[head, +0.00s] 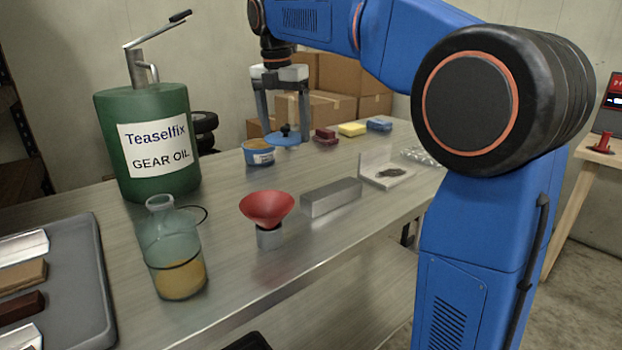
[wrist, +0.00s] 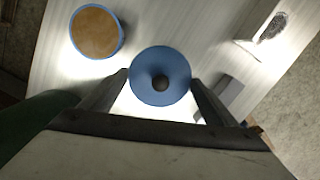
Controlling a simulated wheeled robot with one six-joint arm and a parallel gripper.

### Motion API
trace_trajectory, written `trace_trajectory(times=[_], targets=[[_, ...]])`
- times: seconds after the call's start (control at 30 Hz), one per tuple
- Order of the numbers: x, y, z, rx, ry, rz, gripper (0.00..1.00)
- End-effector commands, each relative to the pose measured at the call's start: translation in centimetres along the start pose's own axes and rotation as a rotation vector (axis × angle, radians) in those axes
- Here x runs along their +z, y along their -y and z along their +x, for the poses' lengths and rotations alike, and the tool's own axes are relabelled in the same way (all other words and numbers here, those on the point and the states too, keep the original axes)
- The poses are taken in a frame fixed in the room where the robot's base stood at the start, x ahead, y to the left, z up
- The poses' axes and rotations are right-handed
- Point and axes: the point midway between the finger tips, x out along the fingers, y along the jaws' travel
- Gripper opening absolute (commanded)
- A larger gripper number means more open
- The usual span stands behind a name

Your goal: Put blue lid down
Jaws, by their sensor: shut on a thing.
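The blue lid (head: 287,139) is a round disc with a small knob on top. My gripper (head: 286,138) is shut on the lid and holds it above the metal table, to the right of the blue tin (head: 259,153). In the wrist view the lid (wrist: 160,87) sits between my fingertips (wrist: 160,80), its dark knob facing the camera. The open tin shows at the upper left of the wrist view (wrist: 97,31), with brown contents. The lid and the tin are apart. The gap under the lid is hard to judge.
A green gear oil can (head: 158,145), a glass jar (head: 175,260) and a red funnel (head: 267,207) stand nearer on the table. A metal bar (head: 331,197) lies right of the funnel. Sponges (head: 352,129) and red blocks (head: 325,136) lie beyond. Bare table (head: 235,205) lies in front of the tin.

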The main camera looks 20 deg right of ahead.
Motion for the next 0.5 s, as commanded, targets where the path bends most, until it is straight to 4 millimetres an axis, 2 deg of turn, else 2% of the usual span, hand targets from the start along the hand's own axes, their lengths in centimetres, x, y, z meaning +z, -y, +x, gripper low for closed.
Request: trace_trajectory(times=[0.13,0.33,0.5], targets=[[-0.7,-0.1,1.4,-0.001,-0.001,-0.01,0.6],[-1.1,-0.1,4.6,-0.001,-0.001,-0.009,0.6],[-1.2,-0.1,5.9,0.001,0.0,-0.009,0.6]])
